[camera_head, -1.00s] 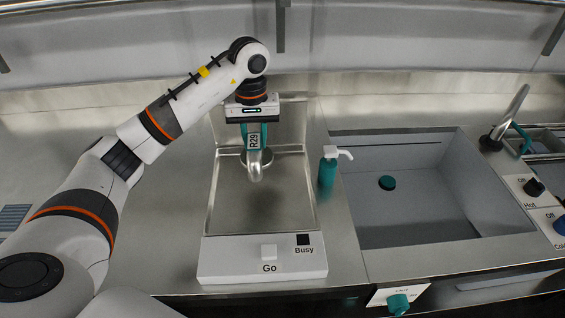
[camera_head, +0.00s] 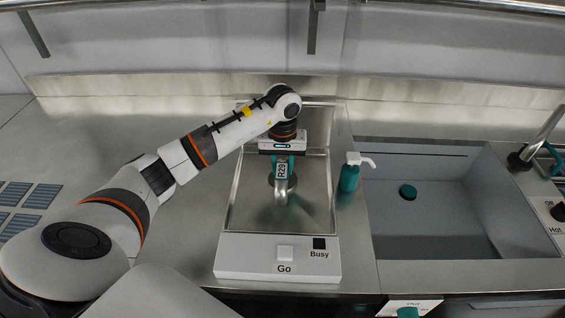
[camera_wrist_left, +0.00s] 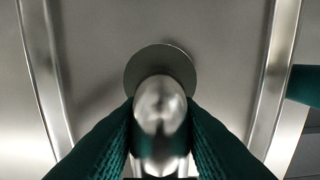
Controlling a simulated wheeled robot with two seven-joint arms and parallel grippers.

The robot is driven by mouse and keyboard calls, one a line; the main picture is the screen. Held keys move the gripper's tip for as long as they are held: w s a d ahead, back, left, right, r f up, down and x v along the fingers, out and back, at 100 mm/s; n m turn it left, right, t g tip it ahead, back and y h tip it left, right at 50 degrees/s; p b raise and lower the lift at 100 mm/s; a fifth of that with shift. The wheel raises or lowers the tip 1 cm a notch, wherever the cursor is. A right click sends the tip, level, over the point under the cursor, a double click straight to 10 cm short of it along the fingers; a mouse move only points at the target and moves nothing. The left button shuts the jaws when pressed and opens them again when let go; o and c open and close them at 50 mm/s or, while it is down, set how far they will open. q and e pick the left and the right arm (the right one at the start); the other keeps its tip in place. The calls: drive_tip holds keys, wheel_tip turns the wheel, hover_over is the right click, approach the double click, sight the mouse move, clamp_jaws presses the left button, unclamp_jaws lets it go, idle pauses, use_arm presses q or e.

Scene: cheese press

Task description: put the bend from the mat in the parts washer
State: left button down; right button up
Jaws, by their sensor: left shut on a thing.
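The bend (camera_head: 281,196) is a shiny metal elbow with a round flange. My left gripper (camera_head: 282,178) has dark teal fingers and is shut on it, over the washer's basin. In the left wrist view the bend (camera_wrist_left: 160,105) sits between both fingers, with its flange disc behind it. The parts washer (camera_head: 230,263) is a shallow steel basin with a raised back panel and a white front carrying a Go button (camera_head: 285,253) and a dark Busy lamp (camera_head: 319,243). I cannot tell whether the bend touches the basin floor.
A teal soap bottle (camera_head: 349,178) with a white pump stands close to the right of the washer. A grey sink (camera_head: 440,215) with a teal plug (camera_head: 408,192) and a tap (camera_head: 535,140) lies further right. The steel counter (camera_head: 90,140) at left is mostly clear.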

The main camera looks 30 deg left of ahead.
use_arm(q)
drive_tip(key=shift+r, duration=0.1)
drive_tip(key=c, duration=1.1)
unclamp_jaws()
drive_tip(key=shift+r, duration=0.45)
wheel_tip(320, 180, up, 10)
drive_tip(key=shift+f+b, duration=0.15)
drive_tip(key=shift+b, duration=0.75)
drive_tip(key=shift+r, duration=0.7)
